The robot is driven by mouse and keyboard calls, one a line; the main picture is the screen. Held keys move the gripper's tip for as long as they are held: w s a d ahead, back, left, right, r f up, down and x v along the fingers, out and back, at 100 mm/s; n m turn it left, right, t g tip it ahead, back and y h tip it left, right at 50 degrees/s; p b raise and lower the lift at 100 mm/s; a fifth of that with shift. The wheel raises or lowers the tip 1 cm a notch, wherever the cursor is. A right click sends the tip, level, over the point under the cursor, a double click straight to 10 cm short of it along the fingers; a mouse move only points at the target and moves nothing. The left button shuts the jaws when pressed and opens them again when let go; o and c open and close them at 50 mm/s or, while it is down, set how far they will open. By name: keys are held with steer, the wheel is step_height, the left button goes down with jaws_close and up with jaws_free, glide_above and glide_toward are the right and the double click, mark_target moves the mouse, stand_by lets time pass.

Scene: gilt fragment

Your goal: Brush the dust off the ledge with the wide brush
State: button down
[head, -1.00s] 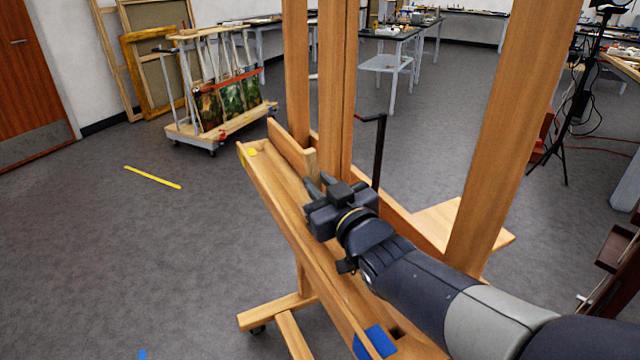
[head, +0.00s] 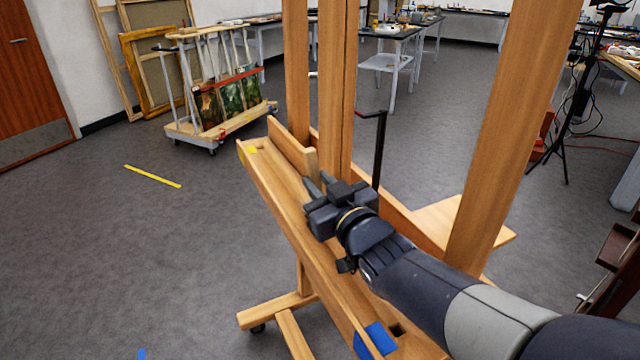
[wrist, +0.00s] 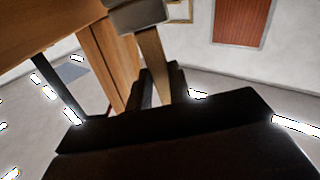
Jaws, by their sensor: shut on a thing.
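The ledge (head: 285,205) is the long wooden tray of an easel, running from the far left down to the near right. My gripper (head: 320,187) is over its middle, by the uprights. In the wrist view, my gripper (wrist: 160,86) is shut on a tan wooden handle (wrist: 151,58) with a grey band (wrist: 137,14) at its far end. I take this to be the wide brush; its bristles are out of that view. In the head view I cannot make out the brush, nor whether it touches the ledge. I cannot make out any dust.
Yellow tape (head: 252,150) marks the ledge's far end and blue tape (head: 375,341) its near end. Easel uprights (head: 333,90) and a slanted post (head: 512,120) stand close to my arm. A black crank (head: 379,150) rises behind my gripper.

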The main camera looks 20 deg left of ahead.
steer(key=shift+f, duration=0.1)
steer(key=shift+b+x, duration=0.3)
steer(key=shift+x, duration=5.35)
steer(key=s+a+b+v, duration=0.1)
steer(key=b+v, duration=0.3)
steer(key=v, duration=0.3)
steer(key=shift+s+d, duration=0.2)
steer(key=shift+s, duration=0.1)
steer(key=shift+b+v, duration=0.35)
steer(key=shift+v, duration=1.55)
steer(key=shift+f, duration=0.1)
